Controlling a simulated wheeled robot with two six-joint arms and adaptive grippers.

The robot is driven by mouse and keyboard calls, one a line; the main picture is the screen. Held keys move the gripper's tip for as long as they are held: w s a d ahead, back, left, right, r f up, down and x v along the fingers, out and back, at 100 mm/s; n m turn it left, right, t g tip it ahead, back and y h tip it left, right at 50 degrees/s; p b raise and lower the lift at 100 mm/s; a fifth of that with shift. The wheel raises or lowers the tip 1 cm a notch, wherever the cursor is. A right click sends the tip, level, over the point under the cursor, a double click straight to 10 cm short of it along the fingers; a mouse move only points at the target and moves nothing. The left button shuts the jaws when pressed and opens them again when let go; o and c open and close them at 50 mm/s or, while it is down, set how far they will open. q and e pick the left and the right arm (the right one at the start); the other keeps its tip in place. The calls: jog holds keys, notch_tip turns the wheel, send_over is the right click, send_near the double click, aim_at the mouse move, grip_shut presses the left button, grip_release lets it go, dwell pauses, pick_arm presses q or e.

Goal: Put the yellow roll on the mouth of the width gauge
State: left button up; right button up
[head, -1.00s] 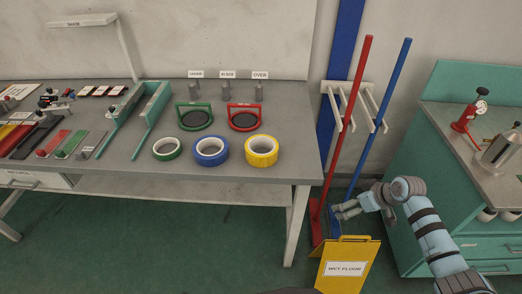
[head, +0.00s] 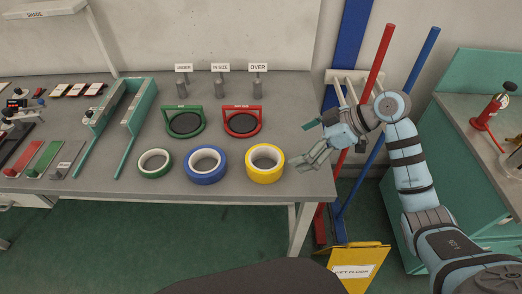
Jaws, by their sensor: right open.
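The yellow roll (head: 265,175) lies flat on the grey table near its right front edge, with its hole facing up. The width gauge (head: 141,108) is the teal fixture with two upright walls on the table's left half. Two thin teal rails run from it towards the front and spread apart at its mouth. My right gripper (head: 306,144) is open and empty, just right of the yellow roll and apart from it, over the table's right edge. My left gripper is out of view.
A blue roll (head: 206,178) and a green roll (head: 154,171) lie between the yellow roll and the gauge. Behind them stand a green-framed pad (head: 184,134) and a red-framed pad (head: 241,134). A yellow floor sign (head: 353,270) stands below the arm.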

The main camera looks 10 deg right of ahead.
aim_at(280, 163)
jog(key=x, duration=0.4)
jog(key=s+b+x, duration=0.1)
jog(key=x, duration=0.2)
jog(key=shift+s+a, duration=0.1)
jog(key=shift+a, duration=0.15)
jog(key=x, duration=0.6)
jog(key=shift+w+d+b, duration=0.1)
jog(key=shift+w+b, duration=0.25)
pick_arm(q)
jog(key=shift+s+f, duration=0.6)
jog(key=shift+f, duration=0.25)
pick_arm(e)
jog(key=shift+s, duration=0.1)
jog(key=shift+c, duration=0.2)
jog(key=c, duration=1.1)
jog(key=shift+o, duration=0.2)
